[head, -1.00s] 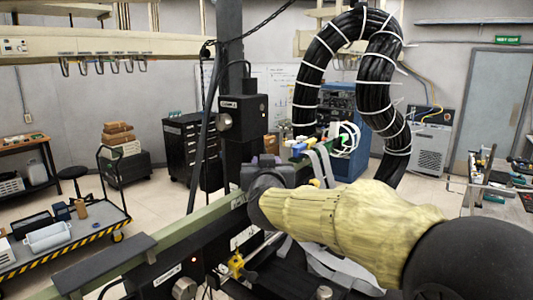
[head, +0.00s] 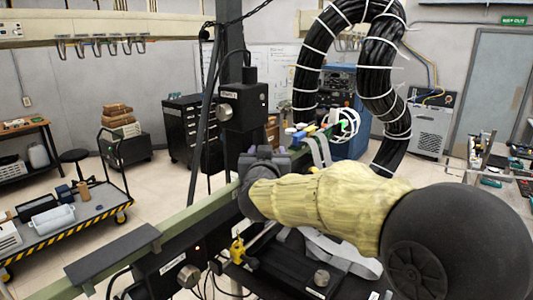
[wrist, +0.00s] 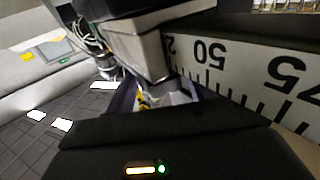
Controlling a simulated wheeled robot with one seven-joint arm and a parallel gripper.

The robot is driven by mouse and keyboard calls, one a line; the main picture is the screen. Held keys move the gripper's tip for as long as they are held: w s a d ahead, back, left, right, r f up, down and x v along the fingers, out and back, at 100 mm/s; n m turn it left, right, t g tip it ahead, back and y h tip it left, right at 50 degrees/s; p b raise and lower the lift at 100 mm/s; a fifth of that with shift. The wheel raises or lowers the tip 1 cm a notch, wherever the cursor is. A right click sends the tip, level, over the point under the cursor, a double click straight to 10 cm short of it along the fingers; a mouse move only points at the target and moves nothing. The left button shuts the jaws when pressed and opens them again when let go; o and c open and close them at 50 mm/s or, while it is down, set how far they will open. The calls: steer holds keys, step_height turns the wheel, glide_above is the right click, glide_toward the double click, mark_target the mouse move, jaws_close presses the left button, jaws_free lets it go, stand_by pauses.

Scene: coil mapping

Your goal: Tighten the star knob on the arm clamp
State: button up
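I cannot single out the star knob for certain. In the head view a yellow clamp-like part (head: 238,251) sits at the rail's lower side, below my gripper. Round silver knobs show on the black carriage (head: 189,276), the black box on the post (head: 225,112) and the lower black block (head: 321,278). My gripper (head: 263,160) is at the green rail (head: 195,213), left of my covered forearm. In the wrist view its fingers (wrist: 160,97) stand apart, with small yellow and grey parts showing between or beyond them. Nothing is visibly held.
A white ruler scale (wrist: 245,75) and a dark block with a pale side (wrist: 140,40) are close to my fingers in the wrist view. A thick black cable loop (head: 310,75) rises behind my arm. A trolley (head: 75,235) stands at the left.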

steer(key=shift+f+n+y+b, duration=0.25)
steer(key=shift+n+y+b, duration=0.4)
steer(key=shift+b, duration=1.3)
steer(key=n+y+b, duration=0.2)
steer(key=y+b, duration=0.1)
steer(key=b, duration=0.4)
steer(key=shift+g+y, duration=0.3)
steer(key=shift+y, duration=0.05)
steer(key=shift+r+n+y+b, duration=0.1)
steer(key=shift+n+y+b, duration=0.55)
steer(key=shift+b, duration=1.15)
steer(key=g+y+b, duration=0.1)
steer(key=b, duration=0.1)
steer(key=shift+n+y+b, duration=0.3)
steer(key=shift+y+b, duration=0.05)
steer(key=shift+b, duration=0.05)
